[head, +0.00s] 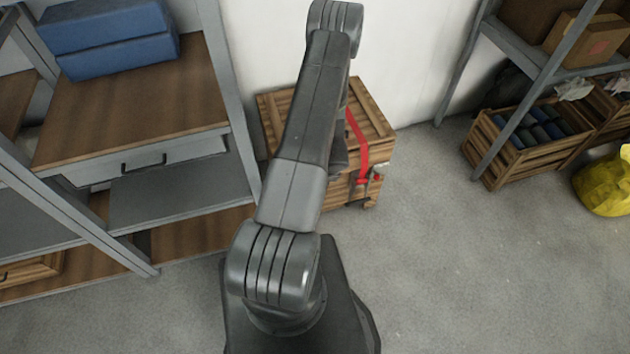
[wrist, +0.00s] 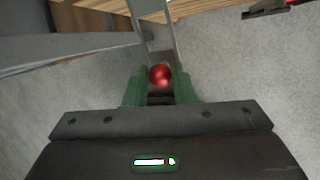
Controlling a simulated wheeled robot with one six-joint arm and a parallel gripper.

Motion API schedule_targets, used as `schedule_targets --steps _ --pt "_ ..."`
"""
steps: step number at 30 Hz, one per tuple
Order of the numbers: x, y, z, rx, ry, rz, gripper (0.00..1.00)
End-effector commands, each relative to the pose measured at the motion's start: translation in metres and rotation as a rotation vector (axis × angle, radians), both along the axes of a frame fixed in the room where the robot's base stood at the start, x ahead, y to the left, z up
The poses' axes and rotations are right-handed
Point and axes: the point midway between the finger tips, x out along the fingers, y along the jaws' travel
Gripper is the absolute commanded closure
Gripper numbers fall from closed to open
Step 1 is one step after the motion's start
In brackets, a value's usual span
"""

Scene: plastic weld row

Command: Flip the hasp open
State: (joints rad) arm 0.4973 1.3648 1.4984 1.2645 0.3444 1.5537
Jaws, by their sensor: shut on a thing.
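A wooden crate (head: 374,108) stands against the wall in the head view, partly hidden behind my arm. In the wrist view, part of its slatted wood (wrist: 100,4) shows at the top edge. A pale metal hasp strap (wrist: 152,20) comes down from the wood there, with a round red knob (wrist: 160,75) at its lower end. The green fingers of my gripper (wrist: 161,82) are shut on the knob, one on each side. My arm hides most of the gripper in the head view.
A red strap (head: 357,140) runs over the crate, with small metal hardware (head: 364,178) at its front. A shelf unit (head: 130,100) with a blue case stands left. A crate of bottles (head: 500,160) and a yellow bag (head: 605,185) are right. The floor between is clear.

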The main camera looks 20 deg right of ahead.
Motion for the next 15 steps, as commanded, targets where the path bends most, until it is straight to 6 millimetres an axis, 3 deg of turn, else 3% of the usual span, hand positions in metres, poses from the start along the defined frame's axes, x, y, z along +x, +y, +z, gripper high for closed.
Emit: schedule_targets --steps 1,6,7,10,15 --pt "0.0074 -0.0012 0.0032 -0.002 -0.014 -0.001 1.0" --pt "0.0075 -0.001 0.0031 -0.001 -0.014 0.0 1.0" --pt "0.0075 -0.0009 0.0031 -0.001 -0.014 0.0 0.75" --pt "0.0066 -0.0007 0.0026 -0.001 -0.012 0.0 0.56" --pt "0.0042 -0.0006 0.0015 -0.001 -0.008 0.0 0.55"
